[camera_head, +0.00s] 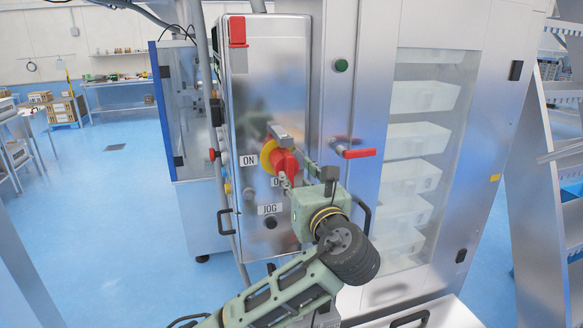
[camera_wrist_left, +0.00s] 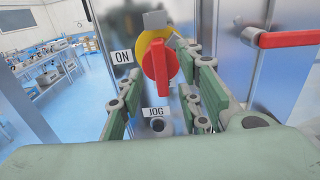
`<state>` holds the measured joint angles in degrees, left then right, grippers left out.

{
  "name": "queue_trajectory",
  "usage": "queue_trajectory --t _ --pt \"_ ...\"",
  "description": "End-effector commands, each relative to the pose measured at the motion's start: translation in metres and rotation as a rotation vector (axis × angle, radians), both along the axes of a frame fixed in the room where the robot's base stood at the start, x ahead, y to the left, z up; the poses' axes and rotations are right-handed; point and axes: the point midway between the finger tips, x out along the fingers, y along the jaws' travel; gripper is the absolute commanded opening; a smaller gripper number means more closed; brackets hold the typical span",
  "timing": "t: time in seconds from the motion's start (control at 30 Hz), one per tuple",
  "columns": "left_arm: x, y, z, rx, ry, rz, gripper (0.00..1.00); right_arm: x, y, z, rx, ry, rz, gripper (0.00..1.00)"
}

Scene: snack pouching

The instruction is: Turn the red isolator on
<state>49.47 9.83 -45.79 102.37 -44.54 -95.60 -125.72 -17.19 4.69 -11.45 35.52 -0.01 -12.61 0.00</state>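The red isolator (camera_head: 283,162) is a red rotary handle on a yellow round plate, on the front of a steel cabinet. In the left wrist view the isolator (camera_wrist_left: 161,68) has its handle close to vertical, with the ON label (camera_wrist_left: 122,57) to its left. My left gripper (camera_head: 284,157) is at the isolator. In the left wrist view its fingers (camera_wrist_left: 160,80) are apart, one on each side of the handle. I cannot tell whether either finger touches it. A second label below the handle is partly hidden by the gripper. My right gripper is not in view.
The JOG label (camera_head: 270,209) and a dark button (camera_head: 271,222) sit below the isolator. A red door handle (camera_head: 357,153) sticks out to the right, close to my gripper. A red latch (camera_head: 237,31) is at the cabinet top. Blue floor (camera_head: 110,185) is open at left.

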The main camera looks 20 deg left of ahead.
Motion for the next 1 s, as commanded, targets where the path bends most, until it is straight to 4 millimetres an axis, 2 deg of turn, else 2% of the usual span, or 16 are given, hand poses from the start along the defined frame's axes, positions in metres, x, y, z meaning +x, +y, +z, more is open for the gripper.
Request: queue_trajectory --t 0.03,0.3,0.63,1.0 --pt "0.007 0.006 0.003 0.001 0.003 0.003 0.33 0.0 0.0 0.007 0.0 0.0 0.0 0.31" --pt "0.034 0.023 0.001 -0.003 0.001 0.0 0.33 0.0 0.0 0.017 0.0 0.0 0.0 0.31" --pt "0.038 0.026 -0.001 -0.004 0.001 -0.001 0.33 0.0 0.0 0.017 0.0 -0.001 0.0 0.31" --pt "0.037 0.025 -0.001 -0.005 0.0 -0.001 0.0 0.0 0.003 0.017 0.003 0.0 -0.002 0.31"
